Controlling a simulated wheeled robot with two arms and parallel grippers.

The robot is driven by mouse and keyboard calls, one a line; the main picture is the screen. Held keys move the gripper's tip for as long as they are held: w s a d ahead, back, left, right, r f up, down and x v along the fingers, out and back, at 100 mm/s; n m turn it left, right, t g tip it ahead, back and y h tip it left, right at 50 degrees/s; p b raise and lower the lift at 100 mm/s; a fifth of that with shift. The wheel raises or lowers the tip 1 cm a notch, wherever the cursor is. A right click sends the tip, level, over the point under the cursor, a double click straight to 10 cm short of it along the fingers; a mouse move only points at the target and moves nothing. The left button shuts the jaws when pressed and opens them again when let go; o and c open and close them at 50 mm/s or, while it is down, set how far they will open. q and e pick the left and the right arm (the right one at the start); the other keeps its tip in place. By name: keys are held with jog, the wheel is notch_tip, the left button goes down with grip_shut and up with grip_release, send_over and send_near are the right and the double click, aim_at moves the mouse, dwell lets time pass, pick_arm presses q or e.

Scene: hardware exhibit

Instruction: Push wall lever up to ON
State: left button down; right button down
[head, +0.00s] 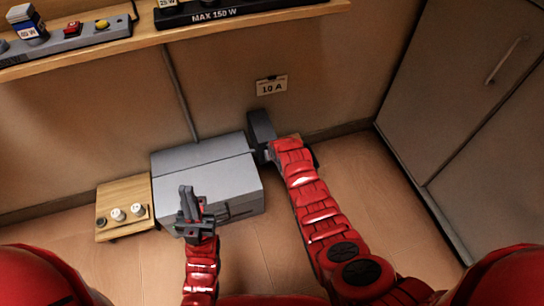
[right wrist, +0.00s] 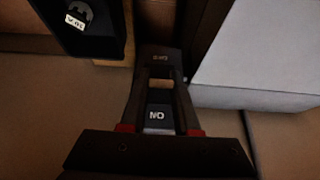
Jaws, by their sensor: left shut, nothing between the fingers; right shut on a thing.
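The dark grey wall lever unit (head: 260,126) stands against the wall to the right of a large grey box. My right gripper (head: 268,152) is at this unit, at the end of the red arm. In the right wrist view, an ON label (right wrist: 157,115) shows upside down between the two dark fingers, and a smaller OFF label (right wrist: 160,57) shows beyond it. The right gripper is shut on the lever, whose grip is mostly hidden by the fingers. My left gripper (head: 190,208) is shut and empty, held up in front of the grey box.
The grey box (head: 205,160) sits beside the lever unit. A low wooden board (head: 122,190) with white knobs lies to its left. A wooden shelf (head: 150,38) runs above. A grey cabinet (head: 455,90) bounds the right.

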jog(key=c, duration=0.6)
grip_release()
jog(key=shift+a, duration=0.1)
jog(key=shift+c, duration=0.2)
jog(key=shift+s+r, duration=0.1)
jog(key=shift+r, duration=0.3)
jog(key=p+v, duration=0.5)
jog(key=v, duration=1.1)
jog(key=shift+s+r, duration=0.2)
jog(key=shift+r, duration=0.05)
